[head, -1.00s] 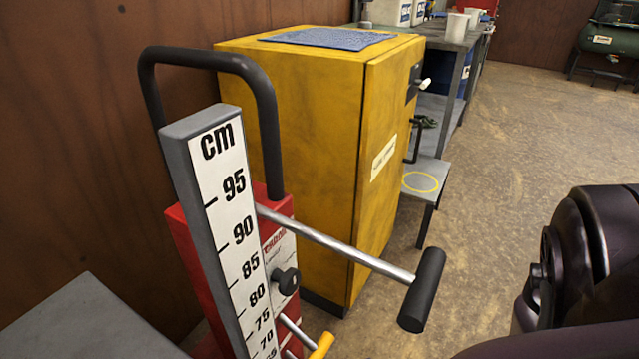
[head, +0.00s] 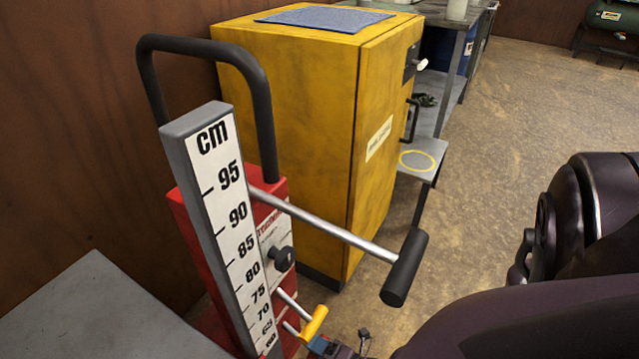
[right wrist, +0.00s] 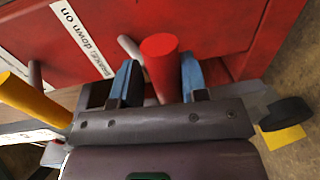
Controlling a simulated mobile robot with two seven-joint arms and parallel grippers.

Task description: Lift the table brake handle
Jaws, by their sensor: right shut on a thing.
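In the right wrist view, a red handle (right wrist: 160,58) stands out from the red lift body (right wrist: 200,25) between the blue fingers of my right gripper (right wrist: 160,80), which is shut on it. A yellow handle (right wrist: 28,95) is to the left of the gripper. In the head view my right gripper (head: 335,346) shows only partly at the bottom edge, just below the yellow handle (head: 315,322); the red handle cannot be made out there. My left gripper is not in view.
A cm scale (head: 235,220) stands before the red lift column, with a long black-ended lever (head: 405,268) reaching right. A grey tabletop (head: 85,310) is at lower left. A yellow cabinet (head: 290,120) stands behind. Floor at right is open.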

